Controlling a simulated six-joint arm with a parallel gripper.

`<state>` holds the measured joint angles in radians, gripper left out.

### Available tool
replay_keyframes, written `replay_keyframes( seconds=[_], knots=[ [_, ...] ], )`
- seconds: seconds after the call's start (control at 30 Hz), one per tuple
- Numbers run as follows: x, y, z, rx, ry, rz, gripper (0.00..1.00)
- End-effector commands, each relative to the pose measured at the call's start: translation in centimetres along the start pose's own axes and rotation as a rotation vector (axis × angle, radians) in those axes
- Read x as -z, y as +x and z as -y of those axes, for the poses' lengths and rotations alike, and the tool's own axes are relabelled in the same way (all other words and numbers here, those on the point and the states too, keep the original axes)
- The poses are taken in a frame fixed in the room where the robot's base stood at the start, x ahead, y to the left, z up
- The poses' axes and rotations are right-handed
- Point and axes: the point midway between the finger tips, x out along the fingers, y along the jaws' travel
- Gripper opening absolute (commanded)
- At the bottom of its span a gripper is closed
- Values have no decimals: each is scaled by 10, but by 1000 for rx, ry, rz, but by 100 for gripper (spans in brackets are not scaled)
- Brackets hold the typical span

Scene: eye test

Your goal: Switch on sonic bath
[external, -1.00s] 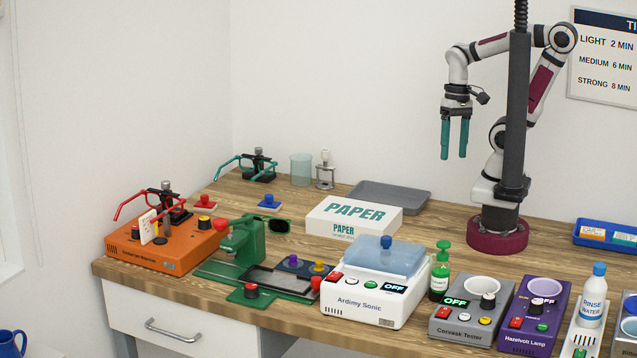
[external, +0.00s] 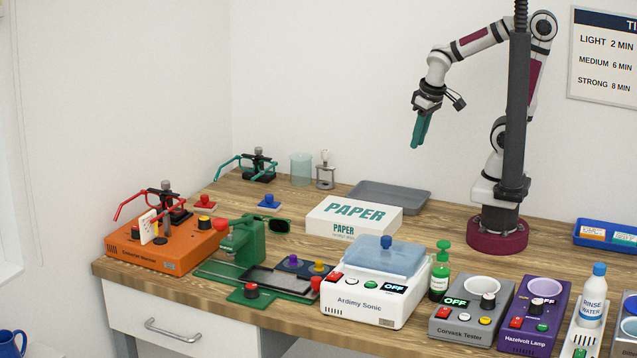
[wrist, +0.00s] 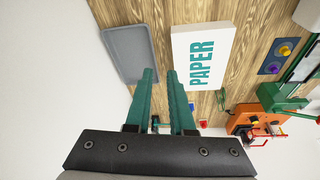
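The sonic bath, a white box marked "Ardimy Sonic" (external: 358,304), stands at the table's front edge in the external view. It has a translucent blue lid (external: 372,259) with a blue knob. Its front panel carries a red switch (external: 336,276), a green button (external: 372,285) and a small display (external: 394,288) that reads OFF. My gripper (external: 418,145) is high above the table, behind and above the bath, touching nothing. In the wrist view its green fingers (wrist: 161,73) stand apart with nothing between them. The bath is not clearly visible there.
A white PAPER box (external: 354,216) lies behind the bath, with a grey tray (external: 390,196) behind it. A green-capped bottle (external: 440,272) and the Corvask Tester (external: 466,331) stand to the right. A green press (external: 247,242) and orange machine (external: 158,252) are to the left.

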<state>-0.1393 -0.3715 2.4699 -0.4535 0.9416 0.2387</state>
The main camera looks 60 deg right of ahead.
Motion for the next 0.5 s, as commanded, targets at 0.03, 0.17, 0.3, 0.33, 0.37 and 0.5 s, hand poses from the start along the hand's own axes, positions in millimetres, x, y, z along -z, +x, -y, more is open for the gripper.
replay_keyframes(
  seconds=[0.03,0.17,0.3,0.33,0.37,0.5],
  knots=[
    [36,6,18,-5,-123,-117,10],
    [108,7,108,110,-461,-419,0],
    [108,-1,232,370,-819,-601,0],
    [99,-3,256,437,-892,-619,0],
    [86,-4,279,503,-963,-630,0],
    [12,-10,353,791,-1249,-605,0]
  ],
)
